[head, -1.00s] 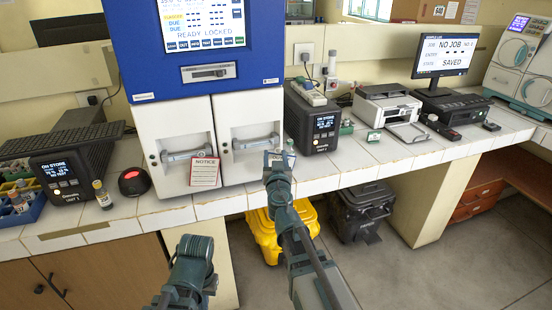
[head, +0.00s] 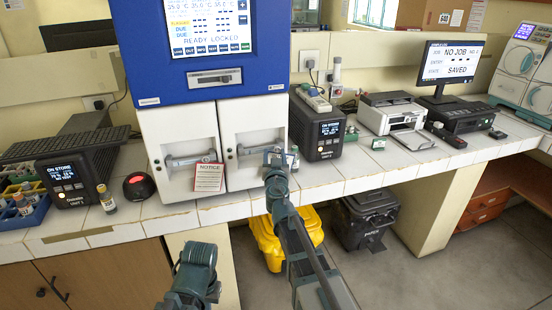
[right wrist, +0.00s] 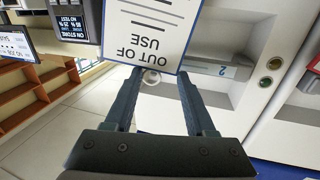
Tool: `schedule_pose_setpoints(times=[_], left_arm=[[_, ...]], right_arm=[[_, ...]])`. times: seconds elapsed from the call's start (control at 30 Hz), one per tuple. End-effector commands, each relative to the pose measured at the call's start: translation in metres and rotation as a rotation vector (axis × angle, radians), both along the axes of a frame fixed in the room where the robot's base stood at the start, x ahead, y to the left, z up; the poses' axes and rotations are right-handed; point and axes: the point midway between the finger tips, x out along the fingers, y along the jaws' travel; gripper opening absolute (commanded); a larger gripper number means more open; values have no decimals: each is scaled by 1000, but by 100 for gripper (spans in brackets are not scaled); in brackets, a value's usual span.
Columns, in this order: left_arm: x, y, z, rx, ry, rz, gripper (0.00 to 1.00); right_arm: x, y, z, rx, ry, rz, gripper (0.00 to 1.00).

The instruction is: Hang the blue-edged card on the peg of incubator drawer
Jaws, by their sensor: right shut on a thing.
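My right gripper (right wrist: 157,80) is shut on the blue-edged card (right wrist: 150,30), which reads OUT OF USE and appears upside down in the right wrist view. In the head view the right gripper (head: 275,156) is in front of the right edge of the incubator's right white drawer (head: 250,128). That drawer, labelled 2, also shows in the right wrist view (right wrist: 228,92), with the card apart from its handle. I cannot make out the peg clearly.
A red-edged NOTICE card (head: 209,178) hangs at the left drawer (head: 180,125). A black unit (head: 318,128) and a printer (head: 392,112) stand farther right. A yellow bin (head: 265,245) is below the counter.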

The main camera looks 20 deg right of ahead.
Motion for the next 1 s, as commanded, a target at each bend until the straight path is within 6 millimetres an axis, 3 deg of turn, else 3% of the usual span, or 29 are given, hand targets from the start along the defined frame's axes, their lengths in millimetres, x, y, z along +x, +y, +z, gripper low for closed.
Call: schedule_pose_setpoints(times=[0.4,1.0], left_arm=[[0,0,-6,0,0,0,0],[0,0,-7,0,0,0,0]], right_arm=[[22,1,-6,0,0,0,0],[29,1,-7,0,0,1,0]])
